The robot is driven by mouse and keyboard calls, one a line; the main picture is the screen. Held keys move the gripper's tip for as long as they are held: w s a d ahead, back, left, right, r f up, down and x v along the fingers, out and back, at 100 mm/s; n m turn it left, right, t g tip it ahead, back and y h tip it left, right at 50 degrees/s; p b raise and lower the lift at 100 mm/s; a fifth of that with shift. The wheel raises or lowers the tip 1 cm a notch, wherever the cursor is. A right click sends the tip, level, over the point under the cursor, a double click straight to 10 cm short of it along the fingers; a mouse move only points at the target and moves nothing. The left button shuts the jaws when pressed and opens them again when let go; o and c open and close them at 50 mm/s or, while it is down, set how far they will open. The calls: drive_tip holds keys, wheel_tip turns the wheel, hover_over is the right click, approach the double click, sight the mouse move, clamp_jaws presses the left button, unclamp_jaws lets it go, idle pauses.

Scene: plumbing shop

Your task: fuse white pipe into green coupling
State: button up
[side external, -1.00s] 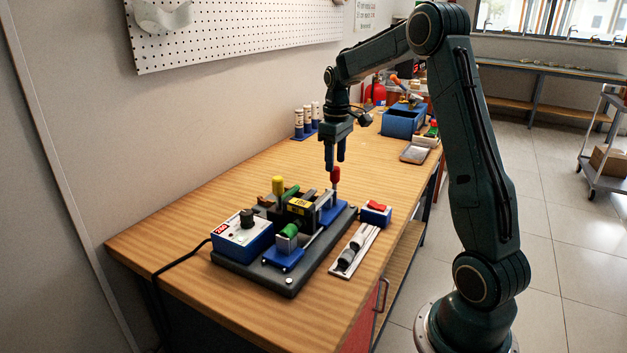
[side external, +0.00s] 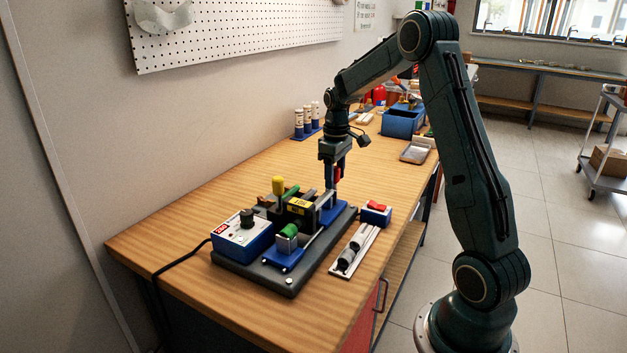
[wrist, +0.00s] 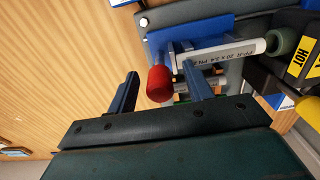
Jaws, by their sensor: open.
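The white pipe (wrist: 225,50), printed with black lettering, lies in a blue clamp (wrist: 190,38) in the wrist view. A green piece (wrist: 282,42) sits at its right end, beside the black heater marked HOT (wrist: 303,58). A green coupling (side external: 289,230) appears to sit in the near blue holder (side external: 284,258) in the side view; another green part (side external: 290,192) is behind the heater. My gripper (wrist: 160,70) is open, its fingers on either side of the red knob (wrist: 160,85) of the clamp lever. I cannot tell whether they touch it.
A blue control box (side external: 242,238) with a black dial stands at the left of the dark base plate (side external: 290,287).

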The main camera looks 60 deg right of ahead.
drive_tip(key=shift+c, duration=0.4)
drive_tip(key=c, duration=0.8)
drive_tip(key=shift+o, duration=0.2)
drive_tip(key=shift+a, duration=1.7)
